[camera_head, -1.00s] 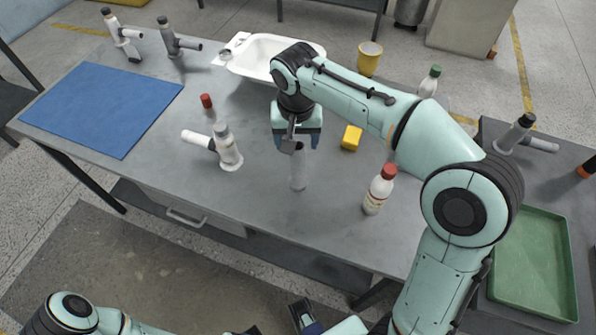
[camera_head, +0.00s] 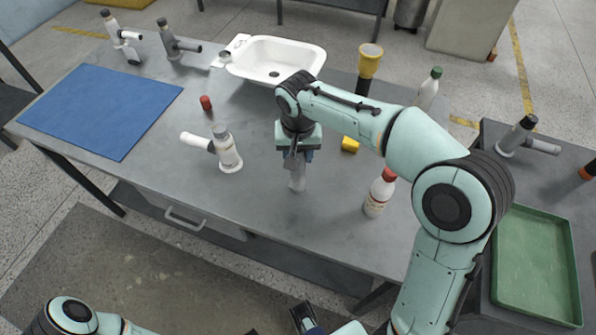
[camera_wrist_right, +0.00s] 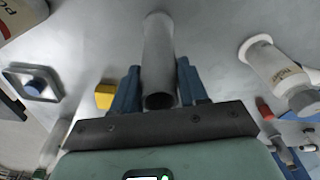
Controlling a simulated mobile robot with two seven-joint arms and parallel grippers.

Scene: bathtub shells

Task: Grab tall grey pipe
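The tall grey pipe (camera_head: 297,182) stands upright on the grey table near its front edge. My right gripper (camera_head: 297,157) points down over its upper part and hides its top. In the right wrist view, the pipe (camera_wrist_right: 158,50) lies between the two blue fingers of my right gripper (camera_wrist_right: 158,88). The fingers are very close on both sides; whether they touch it is unclear. Part of my left gripper (camera_head: 303,318) shows at the bottom edge, in front of the table, mostly cut off.
A red-capped bottle (camera_head: 378,194) stands right of the pipe, and a yellow block (camera_head: 350,144) lies behind it. A white-and-grey pipe fitting (camera_head: 228,155) stands to the left. A white basin (camera_head: 290,52) is at the back. A blue mat (camera_head: 100,108) covers the left end.

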